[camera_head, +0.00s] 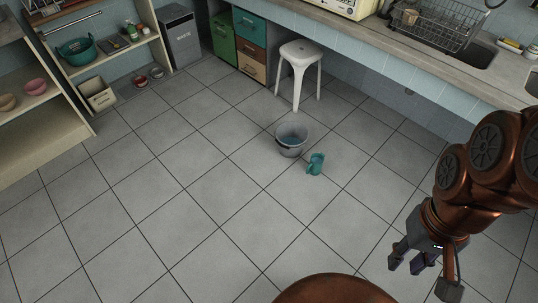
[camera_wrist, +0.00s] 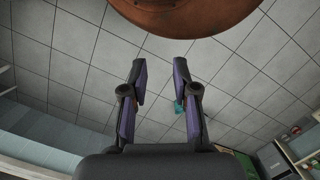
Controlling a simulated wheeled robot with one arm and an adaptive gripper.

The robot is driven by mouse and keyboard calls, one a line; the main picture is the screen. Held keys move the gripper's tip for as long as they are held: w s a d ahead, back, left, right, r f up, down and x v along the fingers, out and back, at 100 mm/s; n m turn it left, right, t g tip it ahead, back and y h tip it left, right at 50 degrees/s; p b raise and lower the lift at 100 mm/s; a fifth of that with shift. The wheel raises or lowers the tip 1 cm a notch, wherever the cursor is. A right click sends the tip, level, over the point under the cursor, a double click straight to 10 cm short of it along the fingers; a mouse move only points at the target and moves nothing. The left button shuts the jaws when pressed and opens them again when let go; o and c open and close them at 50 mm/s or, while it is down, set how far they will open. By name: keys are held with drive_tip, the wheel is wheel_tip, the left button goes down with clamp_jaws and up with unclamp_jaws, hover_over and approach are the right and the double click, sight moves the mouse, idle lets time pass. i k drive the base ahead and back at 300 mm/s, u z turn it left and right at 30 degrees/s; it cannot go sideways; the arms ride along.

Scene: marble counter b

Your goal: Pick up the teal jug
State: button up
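The teal jug (camera_head: 316,163) stands on the grey tiled floor near the middle of the head view, just to the right of and in front of a grey bucket. In the wrist view a small part of the teal jug (camera_wrist: 179,106) shows beside the right finger, which partly hides it. My gripper (camera_head: 408,262) is at the lower right of the head view, well apart from the jug. In the wrist view its two fingers (camera_wrist: 160,68) are spread with nothing between them.
The grey bucket (camera_head: 291,140) stands close to the jug. A white stool (camera_head: 299,62) is behind it by the counter (camera_head: 430,66). Shelves (camera_head: 110,52) with bowls stand at the left. The tiled floor (camera_head: 190,200) in the foreground is clear.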

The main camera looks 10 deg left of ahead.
sight(317, 160)
drive_tip(key=u, duration=0.85)
drive_tip(key=i, duration=0.95)
drive_tip(key=u, duration=0.6)
